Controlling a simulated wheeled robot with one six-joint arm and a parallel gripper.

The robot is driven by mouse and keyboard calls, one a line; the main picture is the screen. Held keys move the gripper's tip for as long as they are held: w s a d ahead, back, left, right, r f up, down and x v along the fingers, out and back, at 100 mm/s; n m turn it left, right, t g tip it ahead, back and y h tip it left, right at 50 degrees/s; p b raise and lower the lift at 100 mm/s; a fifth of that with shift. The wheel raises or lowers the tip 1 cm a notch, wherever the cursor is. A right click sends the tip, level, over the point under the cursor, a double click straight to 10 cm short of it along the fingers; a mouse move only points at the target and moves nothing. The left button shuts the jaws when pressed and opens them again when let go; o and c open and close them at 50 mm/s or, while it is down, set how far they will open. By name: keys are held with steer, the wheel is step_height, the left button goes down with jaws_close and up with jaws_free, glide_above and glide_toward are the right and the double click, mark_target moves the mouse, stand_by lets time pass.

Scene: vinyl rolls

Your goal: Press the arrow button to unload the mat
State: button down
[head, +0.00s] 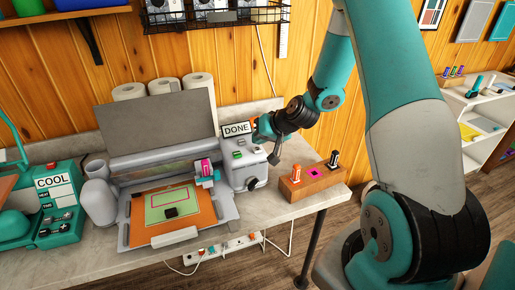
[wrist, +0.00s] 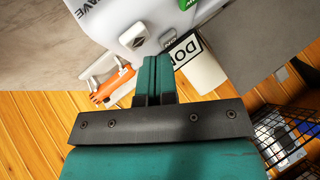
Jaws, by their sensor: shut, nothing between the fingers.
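The cutting machine (head: 160,150) stands on the bench with its lid up. An orange mat (head: 148,226) bearing a green sheet (head: 170,203) lies on its front tray. The control panel (head: 243,165) at its right end has a small display (head: 236,129) reading DONE, which also shows in the wrist view (wrist: 186,50). In the wrist view a grey button (wrist: 140,36) with a mark, too small to read, and a green key (wrist: 186,4) sit on the white panel. My gripper (wrist: 150,60) is shut and empty, close to the panel; contact cannot be told. In the head view my gripper (head: 259,136) is just right of the display.
A wooden block (head: 312,182) with upright tools stands right of the machine at the bench edge. A teal heat press (head: 50,205) reading COOL is at left. White rolls (head: 165,86) stand behind the lid. A wire basket (head: 225,16) hangs above.

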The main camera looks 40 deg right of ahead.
mark_target(259, 148)
stand_by(0.3)
steer(key=shift+f+b, duration=0.45)
steer(key=shift+b, duration=0.05)
steer(key=shift+f, duration=0.25)
stand_by(0.4)
steer(key=shift+r, duration=0.75)
step_height(259, 148, up, 6)
steer(key=p, duration=0.4)
stand_by(0.4)
